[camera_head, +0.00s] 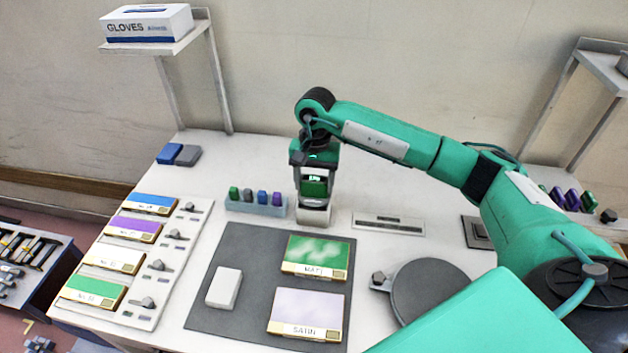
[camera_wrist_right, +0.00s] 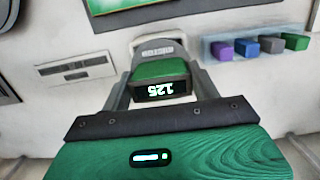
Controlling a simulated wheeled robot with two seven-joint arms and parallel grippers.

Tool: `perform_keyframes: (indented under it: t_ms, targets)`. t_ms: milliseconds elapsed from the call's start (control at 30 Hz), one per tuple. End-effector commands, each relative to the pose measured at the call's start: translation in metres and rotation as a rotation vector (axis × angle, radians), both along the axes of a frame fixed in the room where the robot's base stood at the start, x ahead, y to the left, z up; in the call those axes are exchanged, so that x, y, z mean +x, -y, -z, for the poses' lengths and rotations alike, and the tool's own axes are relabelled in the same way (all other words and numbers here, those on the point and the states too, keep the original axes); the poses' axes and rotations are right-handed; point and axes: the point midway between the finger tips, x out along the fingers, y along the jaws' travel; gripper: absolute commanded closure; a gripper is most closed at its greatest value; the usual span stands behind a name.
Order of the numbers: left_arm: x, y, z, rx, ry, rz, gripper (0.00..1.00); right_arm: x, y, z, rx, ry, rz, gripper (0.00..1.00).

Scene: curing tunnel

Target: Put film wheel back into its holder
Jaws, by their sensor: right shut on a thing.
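My right gripper (camera_head: 314,192) points down at the back middle of the table. It is shut on a green block with a lit display, which I take for the film wheel (camera_head: 314,186); no wheel shape shows. In the right wrist view the film wheel (camera_wrist_right: 160,77) reads 125 and sits between the two fingers of the right gripper (camera_wrist_right: 160,65). A pale base with a label, likely the holder (camera_head: 313,217), is directly below it. The holder (camera_wrist_right: 157,48) also shows just beyond the wheel. I cannot tell whether the two touch. My left gripper is out of view.
A pale blue rack (camera_head: 257,208) with several coloured blocks stands close left of the gripper. A slotted plate (camera_head: 388,223) lies to the right. A dark mat (camera_head: 215,318) with two sample panels and a white block is in front. A round dark plate (camera_head: 430,292) is front right.

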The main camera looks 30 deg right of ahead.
Motion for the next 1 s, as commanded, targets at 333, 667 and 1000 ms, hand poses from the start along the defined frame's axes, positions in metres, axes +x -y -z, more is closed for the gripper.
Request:
perform_keyframes:
  t_ms: [333, 667, 1000]
  targets:
    - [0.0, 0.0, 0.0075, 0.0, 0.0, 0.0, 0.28, 0.0003, 0.0001, 0.0076, 0.0, 0.001, 0.0, 0.7]
    - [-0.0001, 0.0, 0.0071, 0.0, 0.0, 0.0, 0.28, 0.0002, 0.0, 0.0074, 0.0, 0.001, 0.0, 0.13]
    - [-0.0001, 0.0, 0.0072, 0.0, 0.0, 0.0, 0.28, 0.0, 0.0, 0.0081, 0.0, 0.0, 0.0, 0.0]
